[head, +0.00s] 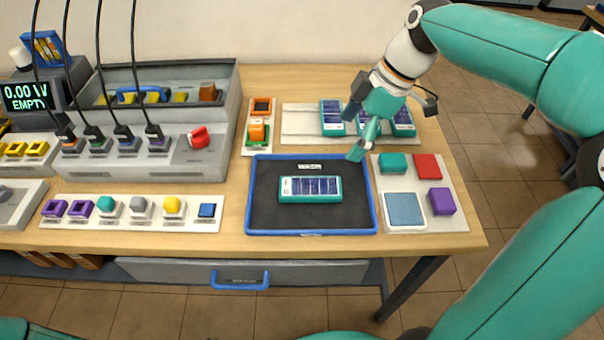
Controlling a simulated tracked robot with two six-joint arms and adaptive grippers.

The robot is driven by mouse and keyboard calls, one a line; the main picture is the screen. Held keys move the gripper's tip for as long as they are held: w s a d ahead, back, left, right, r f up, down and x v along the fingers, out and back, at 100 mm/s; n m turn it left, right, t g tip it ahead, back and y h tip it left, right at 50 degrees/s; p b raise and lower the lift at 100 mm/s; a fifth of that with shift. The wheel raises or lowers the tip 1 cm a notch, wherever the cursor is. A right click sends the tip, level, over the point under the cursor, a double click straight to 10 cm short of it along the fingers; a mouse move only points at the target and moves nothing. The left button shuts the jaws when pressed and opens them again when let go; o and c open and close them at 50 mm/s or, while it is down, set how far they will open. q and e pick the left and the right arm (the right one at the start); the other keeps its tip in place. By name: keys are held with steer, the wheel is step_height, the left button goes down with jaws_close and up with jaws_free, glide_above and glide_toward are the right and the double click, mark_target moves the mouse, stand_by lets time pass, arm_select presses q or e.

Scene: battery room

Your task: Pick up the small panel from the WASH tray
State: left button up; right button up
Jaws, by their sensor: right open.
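A small panel (310,188) with blue solar cells, a pale label strip and a teal frame lies flat in a black tray with a blue rim (248,205), at the middle of the bench. The tray's label is too small to read. My right gripper (355,135) is open and empty. It reaches in from the upper right, in front of the back row of panels and up and to the right of the panel in the tray. My left gripper is not in view.
Similar panels (331,117) stand on a white mat (297,123) behind the tray, partly hidden by my right gripper. To the right, a pale board (411,218) holds coloured blocks. Left are a button strip (130,224), a cabled charger (150,168) and a grey bin (227,90).

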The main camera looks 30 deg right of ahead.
glide_above(311, 186)
steer(key=s+d, duration=0.1)
steer(key=d, duration=0.2)
steer(key=f, duration=0.9)
steer(key=shift+s+a+f, duration=0.2)
steer(key=shift+f, duration=0.2)
steer(key=shift+p+x, duration=0.4)
steer(key=shift+x, duration=2.55)
steer(key=shift+s+a+r, duration=0.1)
steer(key=shift+a, duration=0.05)
steer(key=c, duration=1.4)
steer(key=shift+o, duration=0.2)
steer(key=shift+r, duration=0.1)
